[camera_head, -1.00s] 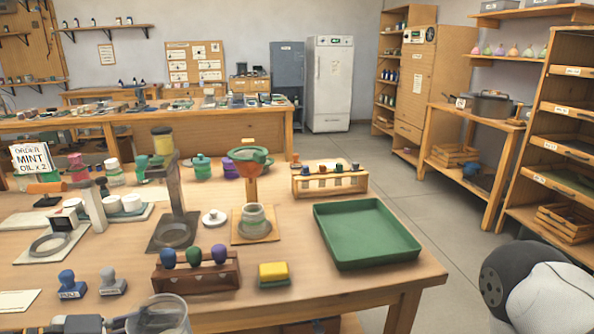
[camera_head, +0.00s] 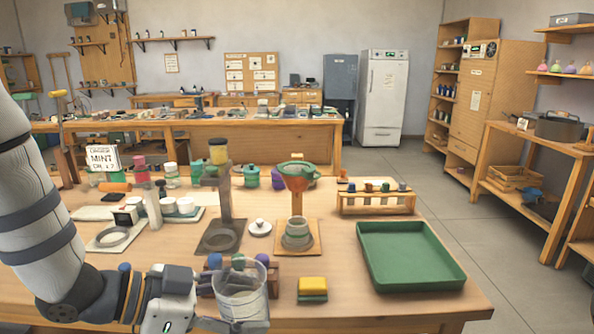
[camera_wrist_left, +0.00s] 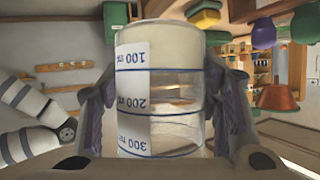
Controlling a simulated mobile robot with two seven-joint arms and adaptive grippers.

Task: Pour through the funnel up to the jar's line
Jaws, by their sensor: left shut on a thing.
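My left gripper (camera_head: 212,292) is shut on a clear beaker (camera_head: 241,298), held over the front of the table. In the left wrist view the beaker (camera_wrist_left: 160,95) fills the middle between the two fingers, with blue lines marked 100, 200 and 300 ml, the numbers upside down. A pale layer shows at its 100 end. The funnel (camera_head: 297,180), orange-brown with a green rim, sits in a wooden stand beyond and right of the beaker. The jar (camera_head: 297,233) stands under it on the stand's base; its line is too small to make out. My right gripper is out of view.
A green tray (camera_head: 410,257) lies right of the funnel stand. A yellow-topped sponge (camera_head: 312,289) lies just right of the beaker. A rack with coloured stoppers (camera_head: 262,262) stands partly behind the beaker. A vial rack (camera_head: 376,201) stands behind the tray. A dark stand (camera_head: 223,232) is left of the funnel.

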